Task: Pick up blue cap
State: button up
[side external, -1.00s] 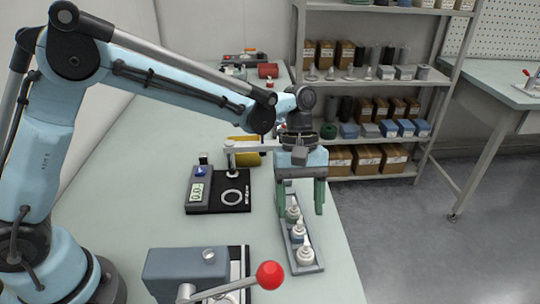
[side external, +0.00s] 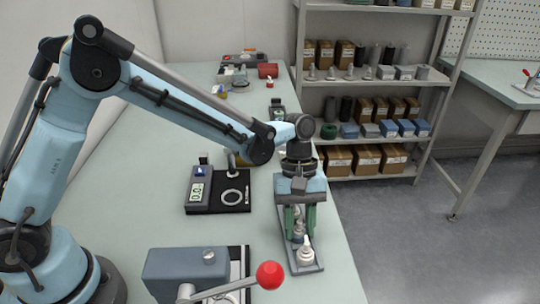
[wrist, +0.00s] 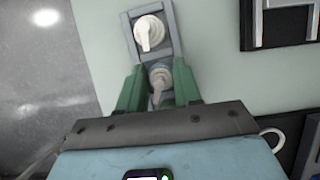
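The blue cap (side external: 298,236), a small blue-grey base with a pale nozzle, stands in the narrow grey tray (side external: 314,266). My gripper (side external: 300,224) is low over the tray with its two green fingers on either side of this cap. In the wrist view the cap (wrist: 160,76) sits between the green fingers (wrist: 159,88). The fingers are close to its sides, but I cannot tell if both touch it. A white cap (side external: 306,253) stands at the tray's near end. The green cap seen earlier is hidden behind my gripper.
A device with a digital display (side external: 199,192) stands left of the tray. A grey press with a red ball handle (side external: 270,275) is at the front. The bench's right edge runs close beside the tray. Shelves of boxes (side external: 360,110) stand behind.

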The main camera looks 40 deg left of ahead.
dwell(0.4)
notch_tip(320, 180, up, 9)
jog(key=shift+f, duration=0.1)
jog(key=shift+c, duration=0.2)
jog(key=shift+a+r, duration=0.2)
jog(key=shift+r, duration=0.15)
jog(key=s+a+f+n+t, duration=0.15)
jog(key=a+n+t, duration=0.45)
jog(key=a+n, duration=1.1)
jog(key=shift+m, duration=0.5)
jog(key=shift+a+f, duration=0.2)
jog(key=shift+f, duration=0.75)
jog(key=shift+a+f, duration=0.2)
jog(key=shift+f, duration=0.7)
jog(key=shift+a+f, duration=0.2)
jog(key=shift+f, duration=0.75)
jog(key=shift+f, duration=0.3)
jog(key=shift+f, duration=0.3)
jog(key=shift+f, duration=0.1)
